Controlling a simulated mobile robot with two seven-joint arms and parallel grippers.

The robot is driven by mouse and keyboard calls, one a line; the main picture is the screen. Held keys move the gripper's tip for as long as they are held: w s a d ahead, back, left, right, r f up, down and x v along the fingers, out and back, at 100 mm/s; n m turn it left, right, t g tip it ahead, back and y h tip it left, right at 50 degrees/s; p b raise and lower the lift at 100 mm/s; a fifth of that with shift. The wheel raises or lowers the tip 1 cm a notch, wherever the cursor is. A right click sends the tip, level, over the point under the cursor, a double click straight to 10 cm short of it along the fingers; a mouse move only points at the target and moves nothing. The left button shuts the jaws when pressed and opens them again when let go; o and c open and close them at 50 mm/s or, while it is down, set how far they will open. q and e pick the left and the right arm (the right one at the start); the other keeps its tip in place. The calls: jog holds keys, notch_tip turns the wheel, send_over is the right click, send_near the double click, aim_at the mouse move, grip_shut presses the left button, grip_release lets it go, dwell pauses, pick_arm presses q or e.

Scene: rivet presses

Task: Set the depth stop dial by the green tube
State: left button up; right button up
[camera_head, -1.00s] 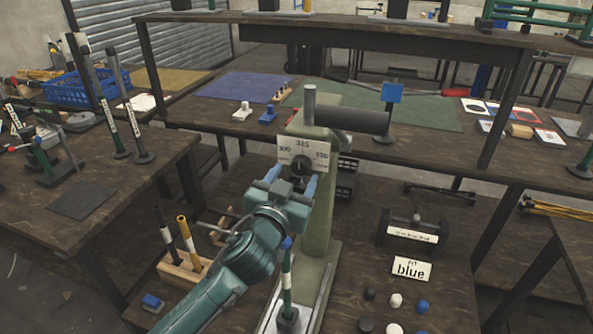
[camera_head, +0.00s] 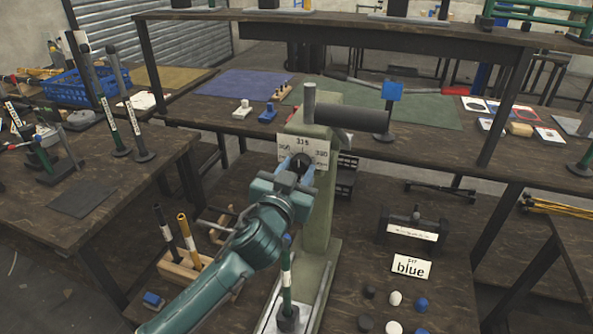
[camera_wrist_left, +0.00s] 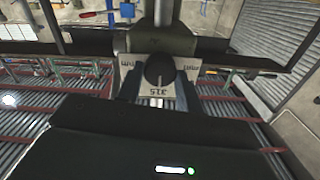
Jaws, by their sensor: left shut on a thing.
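The depth stop dial is a dark round knob (camera_head: 302,160) on a white plate (camera_head: 320,151) marked with numbers, 315 at the top middle. The plate sits on the front of a green press (camera_head: 318,215). My left gripper (camera_head: 296,168) is shut on the knob from the front. In the left wrist view the knob (camera_wrist_left: 159,70) shows between the fingers, beside the 315 mark. A green tube with a white band (camera_head: 287,272) stands upright at the press base, partly behind my left arm. Its lettering cannot be read. My right gripper is out of view.
A wooden holder (camera_head: 180,266) with black and yellow tubes is left of my arm. A card reading "blue" (camera_head: 411,266) and several caps (camera_head: 395,298) lie right of the press.

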pick_arm(q)
jog(key=shift+c, duration=0.7)
